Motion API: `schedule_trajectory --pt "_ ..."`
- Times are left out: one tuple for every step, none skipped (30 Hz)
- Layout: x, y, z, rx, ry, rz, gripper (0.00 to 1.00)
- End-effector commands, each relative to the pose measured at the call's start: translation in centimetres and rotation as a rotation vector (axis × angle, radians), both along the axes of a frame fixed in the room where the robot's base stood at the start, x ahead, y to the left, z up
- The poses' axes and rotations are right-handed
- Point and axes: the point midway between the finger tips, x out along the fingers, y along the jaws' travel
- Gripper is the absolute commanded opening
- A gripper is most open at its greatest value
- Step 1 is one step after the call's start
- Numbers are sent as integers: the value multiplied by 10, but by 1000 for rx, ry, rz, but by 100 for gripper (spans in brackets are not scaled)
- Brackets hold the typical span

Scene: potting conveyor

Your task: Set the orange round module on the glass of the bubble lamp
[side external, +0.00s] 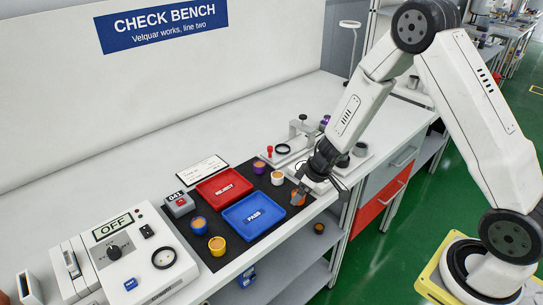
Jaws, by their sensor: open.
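The orange round module (298,198) stands on the dark mat, right of the blue tray. My gripper (302,188) is open and reaches down to it from the upper right. Its dark fingers are close around or just above the module; I cannot tell whether they touch it. A white box (120,262) with a display reading OFF and a dark knob stands at the front left, and appears to be the bubble lamp. A black-ringed round glass (164,258) on its top is bare.
A red REJECT tray (224,172) and blue PASS tray (268,224) lie on the mat. A grey DAI box (179,204) stands left. A fixture (298,132) stands behind my gripper.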

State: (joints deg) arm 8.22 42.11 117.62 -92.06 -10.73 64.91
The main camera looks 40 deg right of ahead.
Motion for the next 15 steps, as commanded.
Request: schedule_trajectory --pt "2 1 -5 1 1 0 97" --pt "3 1 -7 1 1 0 97" --pt "4 2 -10 1 1 0 97" --pt "4 2 -12 1 1 0 97" --pt "5 2 -13 0 1 0 97" --pt "6 2 -15 0 1 0 97" --pt "6 2 -16 0 0 0 97" --pt "7 2 -17 0 0 0 97" --pt "7 2 -18 0 0 0 97" --pt "7 3 -19 -1 0 0 97" --pt "8 3 -19 -1 0 0 97" --pt "8 3 -19 -1 0 1 97" --pt "8 3 -19 -1 0 1 97" --pt "8 3 -19 -1 0 1 97" --pt "8 3 -19 -1 0 1 97"
